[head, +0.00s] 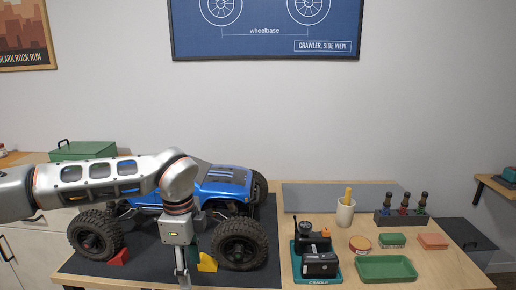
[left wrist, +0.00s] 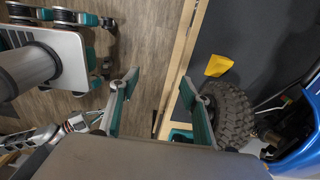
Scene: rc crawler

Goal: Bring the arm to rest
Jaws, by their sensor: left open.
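My left arm comes in from the left in the head view, and its gripper (head: 182,277) hangs down in front of the blue crawler (head: 225,180) at the table's front edge. In the left wrist view the gripper (left wrist: 152,105) is open, its two fingers wide apart with nothing between them but the floor and the table edge. The crawler's front wheel (left wrist: 228,112) lies beside the right finger. The arm hides part of the crawler's body. My right gripper is not clearly seen.
A yellow wedge (head: 207,262) and a red wedge (head: 118,257) sit by the wheels on the dark mat (head: 262,275). To the right are a teal cradle (head: 318,262), a cup (head: 345,212), a green tray (head: 386,269) and a bottle rack (head: 402,218). A green box (head: 82,150) stands behind left.

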